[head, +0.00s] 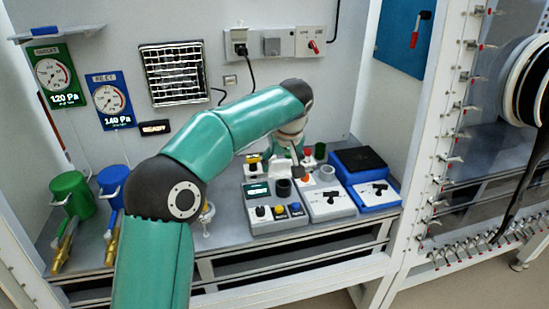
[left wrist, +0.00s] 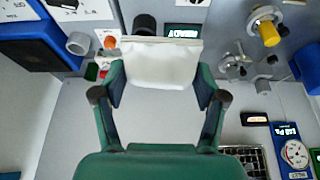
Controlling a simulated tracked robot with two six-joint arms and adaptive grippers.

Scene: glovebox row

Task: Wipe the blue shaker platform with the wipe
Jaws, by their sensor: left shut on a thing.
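My left gripper (left wrist: 160,88) is shut on the white wipe (left wrist: 160,65), which spans between its two fingers in the left wrist view. In the head view, my left gripper (head: 297,158) is above the back of the bench devices, left of the blue shaker, and small and partly hidden by its own arm. I cannot make out the wipe clearly there. The blue shaker (head: 378,196) stands at the right end of the bench, with a dark platform (head: 358,160) on top. The blue shaker also shows at the upper left of the left wrist view (left wrist: 37,22). The wipe is apart from it.
Left of the shaker stand a grey device with a black handle (head: 330,203) and one with coloured knobs (head: 275,217). Green (head: 70,186) and blue (head: 112,180) containers stand at the left. A wall with an outlet panel (head: 275,43) is behind.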

